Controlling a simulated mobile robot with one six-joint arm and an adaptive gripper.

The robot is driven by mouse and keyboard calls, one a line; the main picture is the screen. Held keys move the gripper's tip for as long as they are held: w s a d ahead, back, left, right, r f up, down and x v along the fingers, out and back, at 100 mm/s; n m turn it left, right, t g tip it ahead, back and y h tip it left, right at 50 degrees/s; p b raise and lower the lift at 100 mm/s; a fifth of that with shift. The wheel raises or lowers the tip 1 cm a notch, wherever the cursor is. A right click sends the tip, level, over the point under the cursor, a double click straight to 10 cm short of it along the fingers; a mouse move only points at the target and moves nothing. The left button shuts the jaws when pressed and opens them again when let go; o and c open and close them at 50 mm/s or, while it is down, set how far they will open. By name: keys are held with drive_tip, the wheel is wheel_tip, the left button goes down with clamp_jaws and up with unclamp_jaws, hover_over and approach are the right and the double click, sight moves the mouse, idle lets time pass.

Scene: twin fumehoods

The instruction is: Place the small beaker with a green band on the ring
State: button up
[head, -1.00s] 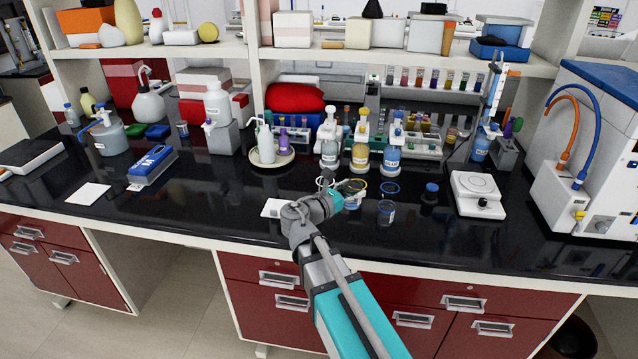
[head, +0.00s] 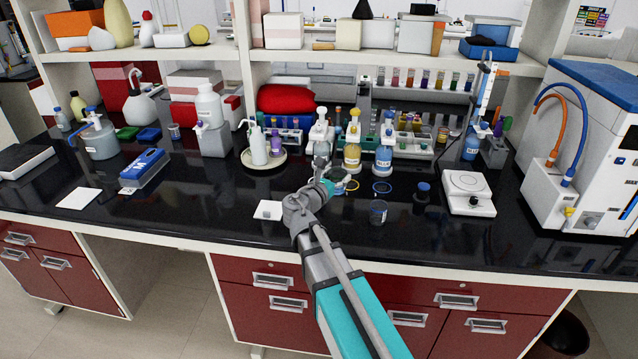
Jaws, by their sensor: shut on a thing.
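My gripper (head: 338,176) is at the middle of the black bench, seen small and mostly from behind. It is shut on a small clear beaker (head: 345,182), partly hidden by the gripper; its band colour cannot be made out. A yellow ring (head: 352,186) lies just right of the gripper, partly covered by the beaker in this view. A blue ring (head: 382,187) lies bare further right. Another small beaker (head: 378,212), with a bluish band, stands in front of the blue ring.
Several labelled wash bottles (head: 352,155) stand close behind the rings. A dark-blue-capped small bottle (head: 422,191) and a white balance (head: 468,193) stand to the right. A white card (head: 268,210) lies left of my arm. The bench front is mostly clear.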

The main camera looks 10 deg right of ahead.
drive_tip(key=w+a+n+t+y, duration=0.2)
drive_tip(key=w+n+t+y, duration=0.2)
drive_tip(key=w+y, duration=0.3)
drive_tip(key=shift+w+n, duration=0.6)
drive_tip(key=shift+w, duration=0.7)
drive_tip(key=shift+w+f+b, duration=1.5)
drive_tip(key=shift+w, duration=0.7)
drive_tip(key=shift+w+f+b, duration=1.45)
drive_tip(key=shift+w, duration=0.75)
drive_tip(key=shift+w+f+b, duration=1.5)
drive_tip(key=shift+w, duration=0.7)
drive_tip(key=shift+w+f+b, duration=0.45)
drive_tip(key=shift+f+b, duration=0.3)
drive_tip(key=shift+s+f+b, duration=0.1)
drive_tip(key=shift+f+b, duration=1.15)
